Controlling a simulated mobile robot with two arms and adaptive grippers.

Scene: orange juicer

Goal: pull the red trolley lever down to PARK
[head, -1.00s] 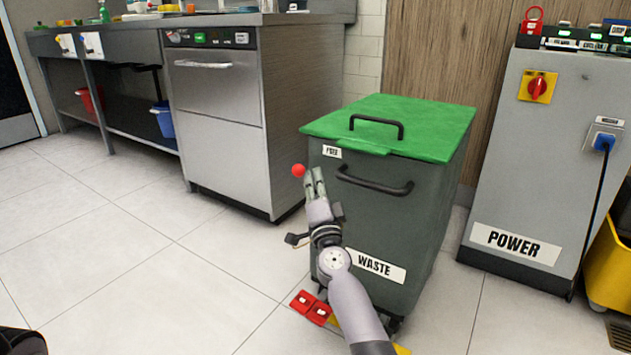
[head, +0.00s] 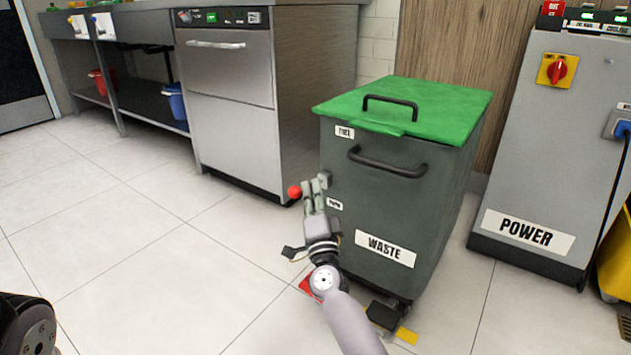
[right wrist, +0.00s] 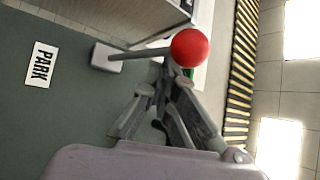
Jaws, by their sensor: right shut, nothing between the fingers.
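The lever's red ball knob (head: 295,192) sticks out from the front left of the grey waste bin (head: 385,215). In the right wrist view, its grey rod (right wrist: 145,53) runs from a pale mount to the red ball (right wrist: 190,48). The PARK label (right wrist: 41,64) is on the bin face near the mount; it also shows below the mount in the head view (head: 335,204). My right gripper (head: 314,183) is shut and empty, its fingertips beside the knob and close to the rod. I cannot tell whether they touch. My left gripper is not in view.
The bin has a green lid (head: 440,105) and a black front handle (head: 388,165). A steel dishwasher (head: 232,110) stands behind left and a grey power cabinet (head: 540,150) at the right. Open tiled floor (head: 130,240) lies to the left.

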